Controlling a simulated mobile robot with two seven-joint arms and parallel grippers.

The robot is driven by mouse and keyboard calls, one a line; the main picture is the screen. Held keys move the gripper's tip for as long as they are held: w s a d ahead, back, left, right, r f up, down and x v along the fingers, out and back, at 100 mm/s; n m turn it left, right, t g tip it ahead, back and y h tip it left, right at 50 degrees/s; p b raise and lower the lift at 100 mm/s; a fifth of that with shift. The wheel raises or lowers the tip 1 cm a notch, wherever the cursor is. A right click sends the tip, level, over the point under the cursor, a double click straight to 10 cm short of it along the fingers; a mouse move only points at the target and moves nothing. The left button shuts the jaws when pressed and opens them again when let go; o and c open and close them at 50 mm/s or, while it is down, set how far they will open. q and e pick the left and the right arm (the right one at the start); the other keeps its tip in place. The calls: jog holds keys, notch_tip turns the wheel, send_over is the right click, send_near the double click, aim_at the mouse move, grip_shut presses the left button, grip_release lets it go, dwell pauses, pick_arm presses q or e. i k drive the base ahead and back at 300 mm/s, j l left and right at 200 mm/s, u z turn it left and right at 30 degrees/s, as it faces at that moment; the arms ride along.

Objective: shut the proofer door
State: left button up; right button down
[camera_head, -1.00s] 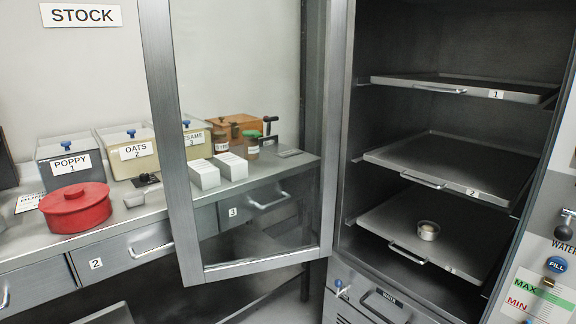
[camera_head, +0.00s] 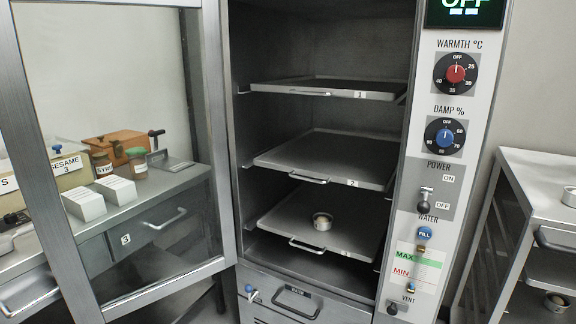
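The proofer door (camera_head: 228,130), a glass pane in a metal frame, stands wide open to the left of the proofer (camera_head: 305,38). Its hinge side is at the cabinet's left edge, and its free edge (camera_head: 45,160) is at the far left of the picture. Neither of my grippers is in view.
A control panel (camera_head: 440,170) with dials and a power lever is right of the opening. Behind the door glass stands a counter (camera_head: 180,182) with bins and jars. A rack (camera_head: 530,170) stands at the right.

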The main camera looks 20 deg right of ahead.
aim_at(20, 128)
jog(key=i+j, duration=0.2)
jog(key=i, duration=0.3)
jog(key=i+j+u, duration=0.15)
jog(key=i, duration=0.3)
jog(key=j, duration=0.1)
